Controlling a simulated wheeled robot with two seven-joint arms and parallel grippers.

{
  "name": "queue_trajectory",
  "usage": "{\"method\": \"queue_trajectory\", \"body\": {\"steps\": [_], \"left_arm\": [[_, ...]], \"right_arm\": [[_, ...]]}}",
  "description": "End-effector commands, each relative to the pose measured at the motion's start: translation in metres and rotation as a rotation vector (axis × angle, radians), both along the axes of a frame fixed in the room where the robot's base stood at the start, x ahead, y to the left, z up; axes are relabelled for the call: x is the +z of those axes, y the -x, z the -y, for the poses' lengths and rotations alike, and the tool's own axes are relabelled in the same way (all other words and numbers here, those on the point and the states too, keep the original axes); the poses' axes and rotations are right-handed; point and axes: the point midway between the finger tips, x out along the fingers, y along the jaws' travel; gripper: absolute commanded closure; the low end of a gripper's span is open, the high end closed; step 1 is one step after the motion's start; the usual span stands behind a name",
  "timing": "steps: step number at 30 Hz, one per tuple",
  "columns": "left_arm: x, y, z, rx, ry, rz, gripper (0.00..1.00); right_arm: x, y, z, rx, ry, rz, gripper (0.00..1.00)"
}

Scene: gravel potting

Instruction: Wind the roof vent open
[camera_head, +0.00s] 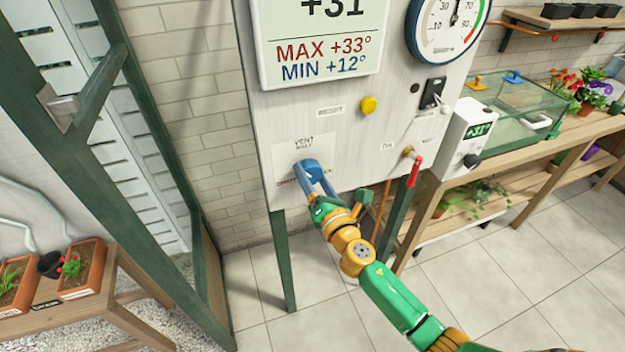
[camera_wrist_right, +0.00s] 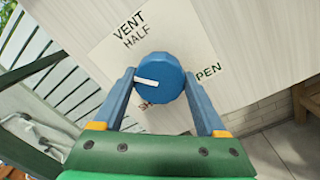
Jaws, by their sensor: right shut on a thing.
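The blue vent knob (camera_head: 306,168) sits on the pale panel under the words "VENT HALF". It shows large in the right wrist view (camera_wrist_right: 161,78), with a white pointer line running toward the left of the picture, between the "HALF" label (camera_wrist_right: 135,38) and the partly hidden "SH..." label. The "OPEN" label (camera_wrist_right: 208,72), its first letter covered, is to the right of the knob. My right gripper (camera_head: 314,178) is shut on the knob, one blue finger on each side. My left gripper is not in view. I cannot make out the roof vent.
The panel also carries a display (camera_head: 322,45), a round dial (camera_head: 450,25), a yellow button (camera_head: 368,105) and a red-handled valve (camera_head: 415,170). A green post frame (camera_head: 150,110) stands left. A bench with a glass tank (camera_head: 520,115) is right. Tiled floor (camera_head: 510,290) is clear.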

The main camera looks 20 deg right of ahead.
Motion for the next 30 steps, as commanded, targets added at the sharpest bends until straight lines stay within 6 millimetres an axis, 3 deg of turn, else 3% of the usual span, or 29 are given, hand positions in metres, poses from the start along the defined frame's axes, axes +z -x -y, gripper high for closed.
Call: {"method": "queue_trajectory", "body": {"steps": [30], "left_arm": [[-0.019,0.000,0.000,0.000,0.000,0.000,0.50]], "right_arm": [[-0.005,0.001,-0.002,-0.002,-0.964,-0.040,0.82]]}}
